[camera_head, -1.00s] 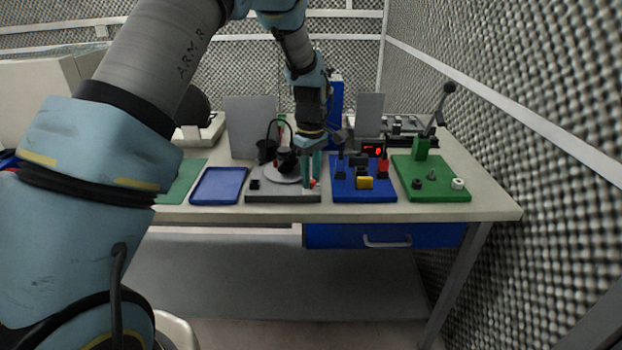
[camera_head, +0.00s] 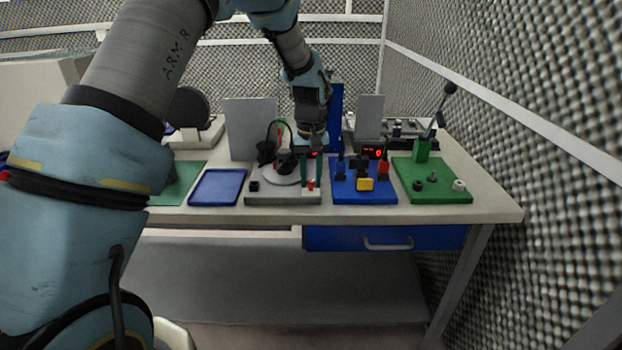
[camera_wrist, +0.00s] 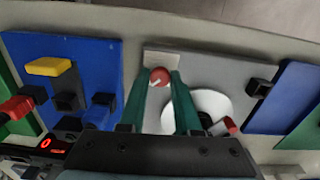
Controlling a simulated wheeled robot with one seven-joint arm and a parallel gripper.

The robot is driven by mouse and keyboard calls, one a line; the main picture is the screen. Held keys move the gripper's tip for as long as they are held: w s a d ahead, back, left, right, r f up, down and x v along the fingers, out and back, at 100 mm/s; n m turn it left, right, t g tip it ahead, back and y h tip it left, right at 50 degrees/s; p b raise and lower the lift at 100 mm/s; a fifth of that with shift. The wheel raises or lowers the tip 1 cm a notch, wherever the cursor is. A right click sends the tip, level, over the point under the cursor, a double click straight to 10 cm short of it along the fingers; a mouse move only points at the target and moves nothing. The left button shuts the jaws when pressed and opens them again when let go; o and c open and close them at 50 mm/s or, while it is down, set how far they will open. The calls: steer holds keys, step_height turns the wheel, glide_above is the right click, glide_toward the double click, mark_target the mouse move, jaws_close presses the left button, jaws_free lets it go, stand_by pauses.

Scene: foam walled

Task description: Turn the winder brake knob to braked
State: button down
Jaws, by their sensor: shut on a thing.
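A red round knob (camera_wrist: 159,76) with a small pale mark sits on a light block at the edge of a grey board (camera_wrist: 215,72). It also shows near the front right of that board in the head view (camera_head: 311,185). My gripper (camera_wrist: 161,73) points down at it, with one green finger on each side, shut on the knob. The grey board also carries a pale round disc (camera_wrist: 210,108), partly hidden behind a finger. Which setting the knob's mark points to cannot be told.
A blue board with a yellow block (camera_head: 365,184) and dark posts stands close on the right. A green board with a lever (camera_head: 422,150) lies beyond it. A blue tray (camera_head: 218,186) is to the left. An upright grey panel (camera_head: 250,128) stands behind.

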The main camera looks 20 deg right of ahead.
mark_target(311, 181)
steer(key=shift+m, duration=0.3)
steer(key=c, duration=0.6)
jaws_free()
step_height(311, 181, up, 11)
steer(key=b, duration=0.2)
steer(key=shift+f, duration=0.1)
stand_by(0.3)
